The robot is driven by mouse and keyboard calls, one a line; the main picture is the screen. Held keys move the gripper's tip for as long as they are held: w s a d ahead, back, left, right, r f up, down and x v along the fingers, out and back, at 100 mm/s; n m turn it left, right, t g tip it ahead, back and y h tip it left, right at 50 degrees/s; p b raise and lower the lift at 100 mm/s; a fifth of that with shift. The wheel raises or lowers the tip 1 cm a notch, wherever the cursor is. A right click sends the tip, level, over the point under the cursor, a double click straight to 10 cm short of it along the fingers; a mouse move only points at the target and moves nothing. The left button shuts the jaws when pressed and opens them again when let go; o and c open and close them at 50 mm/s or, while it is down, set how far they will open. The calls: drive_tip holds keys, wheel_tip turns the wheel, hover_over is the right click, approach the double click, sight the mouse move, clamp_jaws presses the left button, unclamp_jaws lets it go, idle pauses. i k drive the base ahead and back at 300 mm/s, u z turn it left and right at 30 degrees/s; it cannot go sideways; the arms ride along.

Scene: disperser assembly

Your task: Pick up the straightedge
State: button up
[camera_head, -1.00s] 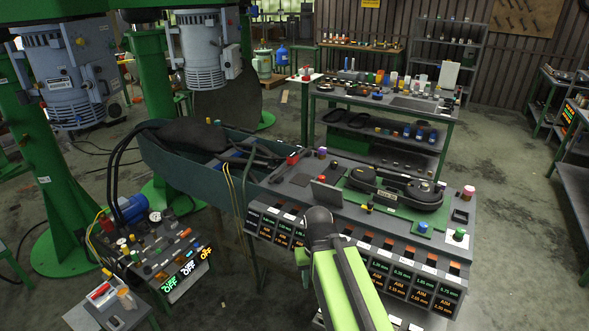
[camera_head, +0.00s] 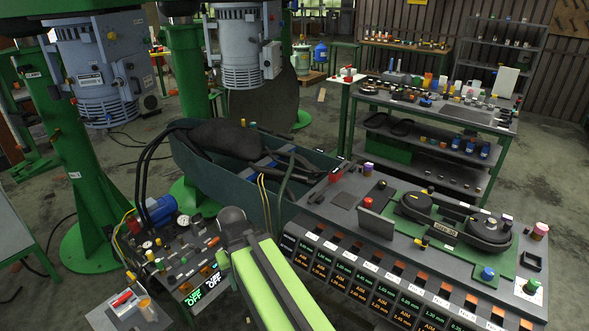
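I cannot make out a straightedge for certain in this view. A grey upright plate (camera_head: 375,223) stands on the control bench (camera_head: 318,212), but I cannot tell what it is. My green arm reaches in from the bottom, with its dark rounded joint over the gap between the small control console (camera_head: 178,262) and the bench. My gripper does not show; the arm may hide it.
A black device with two round ends (camera_head: 455,220) sits on the bench's green plate. A blue-green trough (camera_head: 210,178) holds black bags behind my arm. A worktable (camera_head: 470,117) with many small items stands at the back. Green machine columns (camera_head: 75,170) rise at left.

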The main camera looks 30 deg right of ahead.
sight(336, 173)
drive_tip(key=u, duration=0.3)
drive_tip(key=i, duration=2.1)
drive_tip(key=z, duration=0.65)
drive_tip(key=k, duration=0.9)
drive_tip(key=z, duration=0.15)
drive_tip(key=i, duration=0.9)
drive_tip(key=u, duration=0.1)
